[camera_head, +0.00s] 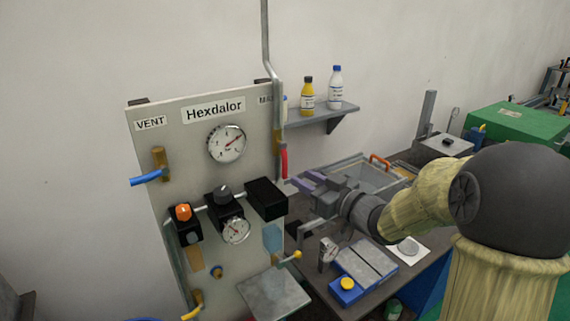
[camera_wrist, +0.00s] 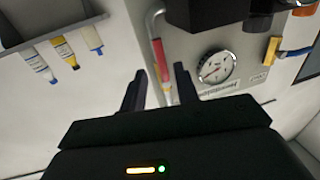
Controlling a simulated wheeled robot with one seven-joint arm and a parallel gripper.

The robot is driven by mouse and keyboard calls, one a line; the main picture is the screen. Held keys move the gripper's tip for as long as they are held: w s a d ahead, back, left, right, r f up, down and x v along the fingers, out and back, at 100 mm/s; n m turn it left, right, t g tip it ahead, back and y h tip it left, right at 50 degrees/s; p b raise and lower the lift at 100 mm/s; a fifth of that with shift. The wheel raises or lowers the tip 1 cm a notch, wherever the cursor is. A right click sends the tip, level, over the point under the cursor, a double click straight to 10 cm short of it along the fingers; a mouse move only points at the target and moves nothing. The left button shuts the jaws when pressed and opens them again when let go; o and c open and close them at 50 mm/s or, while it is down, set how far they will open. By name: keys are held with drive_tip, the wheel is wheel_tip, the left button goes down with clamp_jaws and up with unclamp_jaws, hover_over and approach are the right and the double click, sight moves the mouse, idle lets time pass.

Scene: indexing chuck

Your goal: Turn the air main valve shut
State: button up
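The air main valve is a brass body (camera_head: 277,141) at the right edge of the panel, under a partly hidden label. Its red lever (camera_head: 284,161) hangs down along the grey pipe. The red lever also shows in the inverted wrist view (camera_wrist: 158,55), beyond the fingertips and between them in the picture. My gripper (camera_wrist: 160,84) is open, with an empty gap between its two dark fingers. It appears apart from the lever; the exact distance is hard to tell. In the head view my wrist is right of the panel, below the lever, and its fingertips are hard to make out.
The panel (camera_head: 190,125) carries a pressure gauge (camera_head: 226,143), a blue VENT lever (camera_head: 147,178) and a black box (camera_head: 266,199) near the red lever. A shelf (camera_head: 322,114) with bottles is right of the valve. A cluttered bench (camera_head: 310,275) lies below my arm.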

sight(285, 168)
drive_tip(key=p+x, duration=0.2)
drive_tip(key=x, duration=0.5)
drive_tip(key=shift+w+a+f, duration=0.1)
drive_tip(key=shift+w+a, duration=0.15)
drive_tip(key=shift+a, duration=0.05)
clamp_jaws()
